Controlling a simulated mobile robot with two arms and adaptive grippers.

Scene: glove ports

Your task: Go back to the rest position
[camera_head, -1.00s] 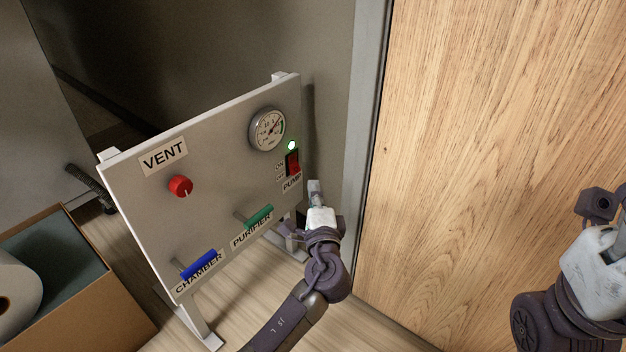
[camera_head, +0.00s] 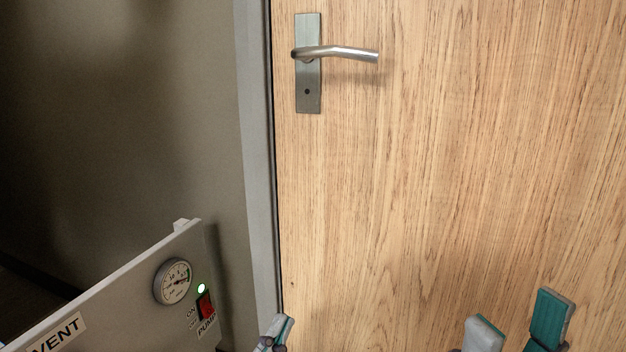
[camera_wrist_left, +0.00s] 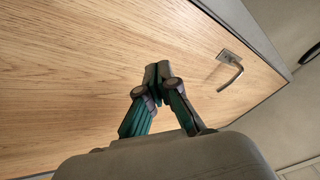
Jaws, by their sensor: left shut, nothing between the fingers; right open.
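My left gripper (camera_head: 274,333) shows at the bottom edge of the head view, just right of the panel and in front of the door frame. In the left wrist view its fingers (camera_wrist_left: 157,84) are shut together with nothing between them. My right gripper (camera_head: 515,326) shows at the bottom right of the head view, in front of the door. Its two fingers stand apart, open and empty. The rest of both arms is below the head view.
A wooden door (camera_head: 440,180) with a metal handle (camera_head: 340,54) fills the right side.

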